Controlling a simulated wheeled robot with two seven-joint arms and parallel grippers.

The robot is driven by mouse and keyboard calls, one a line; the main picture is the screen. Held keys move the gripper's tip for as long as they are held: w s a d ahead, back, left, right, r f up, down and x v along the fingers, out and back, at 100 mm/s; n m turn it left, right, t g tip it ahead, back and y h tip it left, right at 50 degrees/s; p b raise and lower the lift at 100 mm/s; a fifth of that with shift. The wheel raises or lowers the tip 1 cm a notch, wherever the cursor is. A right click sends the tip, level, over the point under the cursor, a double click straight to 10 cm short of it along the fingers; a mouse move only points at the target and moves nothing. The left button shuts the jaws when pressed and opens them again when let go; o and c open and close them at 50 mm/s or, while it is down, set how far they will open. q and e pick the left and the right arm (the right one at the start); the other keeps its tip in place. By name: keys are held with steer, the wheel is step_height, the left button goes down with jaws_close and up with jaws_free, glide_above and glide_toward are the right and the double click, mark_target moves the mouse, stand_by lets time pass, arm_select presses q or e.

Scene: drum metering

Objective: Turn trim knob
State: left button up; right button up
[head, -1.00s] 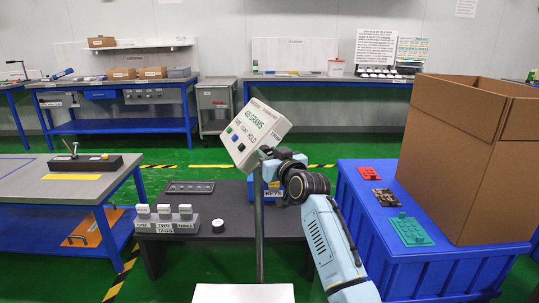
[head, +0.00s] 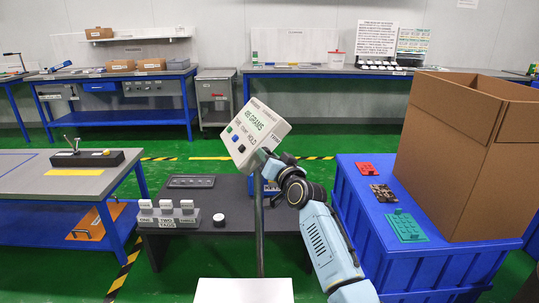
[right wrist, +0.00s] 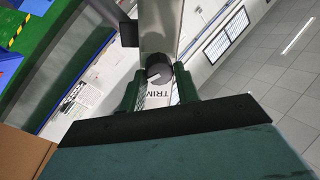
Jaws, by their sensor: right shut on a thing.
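The trim knob (right wrist: 158,73) is a dark round knob with a pale pointer line, above the printed word TRIM in the right wrist view. It sits on the side of the white metering display box (head: 257,132), which shows a grams reading, coloured buttons and stands tilted on a grey post. My right gripper (right wrist: 158,86) is shut on the knob, with one green finger on each side of it. In the head view my right arm reaches up to the box's right side, and the knob itself is hidden there. My left gripper is not in view.
A dark low table (head: 240,212) below the box holds tag blocks (head: 168,217) marked ONE, TWO, THREE and a small round white-topped piece (head: 219,220). A blue crate (head: 375,240) at right bears a large cardboard box (head: 465,150) and coloured parts close to my right arm.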

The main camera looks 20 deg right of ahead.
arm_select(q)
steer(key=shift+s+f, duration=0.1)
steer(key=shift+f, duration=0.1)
arm_select(e)
steer(key=o, duration=0.9)
steer(key=shift+o, duration=0.2)
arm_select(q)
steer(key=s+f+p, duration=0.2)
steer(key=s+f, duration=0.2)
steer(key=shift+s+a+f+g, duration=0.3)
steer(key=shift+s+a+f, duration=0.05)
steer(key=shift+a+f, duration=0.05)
arm_select(e)
steer(key=s+d, duration=0.1)
steer(key=s, duration=0.6)
steer(key=shift+s+f, duration=0.15)
steer(key=shift+s, duration=0.1)
steer(key=shift+d, duration=0.1)
